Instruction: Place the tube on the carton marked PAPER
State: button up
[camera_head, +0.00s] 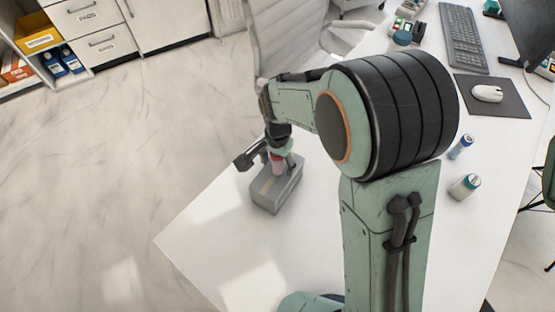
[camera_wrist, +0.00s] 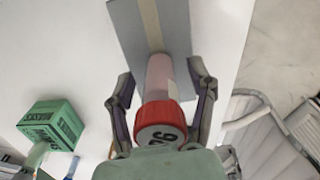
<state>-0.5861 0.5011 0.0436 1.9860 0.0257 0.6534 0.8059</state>
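The tube (camera_wrist: 160,80), pinkish with a red cap (camera_wrist: 158,124) marked 26, stands between the fingers of my gripper (camera_wrist: 161,72). The fingers are spread, with a gap on each side of the tube. In the head view the tube (camera_head: 277,164) looks upright, its lower end at the top of a grey carton (camera_head: 266,201). The carton has a tan tape strip and lies under the tube in the wrist view too (camera_wrist: 122,32). I cannot read PAPER on any visible face. My gripper (camera_head: 268,160) is right over the carton.
A green carton (camera_wrist: 52,122) with dark lettering stands at the left in the wrist view. Two small containers (camera_head: 460,147) (camera_head: 465,186) stand right of my arm. A keyboard (camera_head: 463,38), mouse (camera_head: 487,93) and chair (camera_head: 290,45) are farther back. The table's front-left part (camera_head: 215,240) is clear.

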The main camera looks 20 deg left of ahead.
notch_tip(320, 180, up, 12)
jog(key=shift+r, duration=0.25)
jog(key=s+d+r+n, duration=0.1)
jog(key=s+d, duration=0.2)
jog(key=d, duration=0.4)
jog(key=s+d+r, duration=0.2)
jog(key=s+d, duration=0.2)
jog(key=d, duration=0.2)
jog(key=s+d+f+n, duration=0.2)
jog(key=s+d, duration=0.4)
jog(key=s, duration=0.3)
jog(key=shift+s+y, duration=0.15)
jog(key=shift+y, duration=0.25)
